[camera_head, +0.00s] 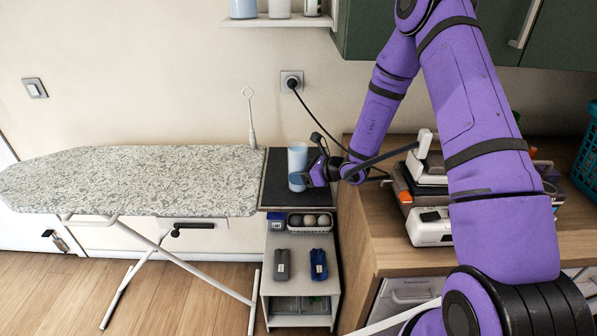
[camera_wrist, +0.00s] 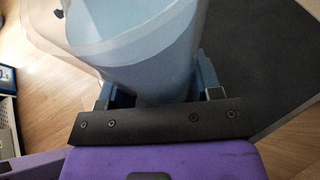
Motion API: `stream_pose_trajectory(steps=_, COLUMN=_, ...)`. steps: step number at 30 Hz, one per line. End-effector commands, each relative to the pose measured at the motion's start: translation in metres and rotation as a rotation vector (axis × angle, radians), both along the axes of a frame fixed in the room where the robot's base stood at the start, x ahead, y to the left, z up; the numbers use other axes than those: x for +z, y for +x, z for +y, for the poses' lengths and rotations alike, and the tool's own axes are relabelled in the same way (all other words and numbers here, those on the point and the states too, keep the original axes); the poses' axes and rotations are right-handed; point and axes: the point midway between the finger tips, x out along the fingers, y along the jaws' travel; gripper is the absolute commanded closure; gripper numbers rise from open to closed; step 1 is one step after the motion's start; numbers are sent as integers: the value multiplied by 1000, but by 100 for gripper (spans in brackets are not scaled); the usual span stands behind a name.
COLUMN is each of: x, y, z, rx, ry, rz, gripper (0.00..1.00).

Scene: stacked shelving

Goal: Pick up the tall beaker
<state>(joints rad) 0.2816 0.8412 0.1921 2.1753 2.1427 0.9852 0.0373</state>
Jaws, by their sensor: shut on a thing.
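The tall beaker (camera_head: 297,160) is a light blue cylinder at the dark top of the small shelf unit, beside the ironing board's right end. It stands upright in the head view. My gripper (camera_head: 305,178) reaches it from the right and is shut on its lower part. In the wrist view the beaker (camera_wrist: 135,50) fills the space between the two fingers of my gripper (camera_wrist: 155,92), and its wide rim shows at the top. I cannot tell whether its base touches the dark surface.
The dark shelf top (camera_head: 275,185) lies under the beaker. The ironing board (camera_head: 130,180) is at left. A wooden counter (camera_head: 375,220) with appliances stands at right. A black cord (camera_head: 315,118) hangs from a wall socket behind my gripper. Lower shelves hold small items.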

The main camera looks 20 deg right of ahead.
Motion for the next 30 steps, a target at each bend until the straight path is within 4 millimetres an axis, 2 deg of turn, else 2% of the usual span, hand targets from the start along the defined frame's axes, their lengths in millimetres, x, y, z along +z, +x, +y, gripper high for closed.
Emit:
stream_pose_trajectory(steps=11, x=6, y=0, z=0, rx=1, ry=-1, rz=-2, gripper=76)
stream_pose_trajectory(steps=28, x=37, y=0, z=0, rx=-1, ry=1, rz=-2, gripper=76)
stream_pose_trajectory(steps=30, x=36, y=-4, z=-3, rx=-1, ry=0, rz=0, gripper=76)
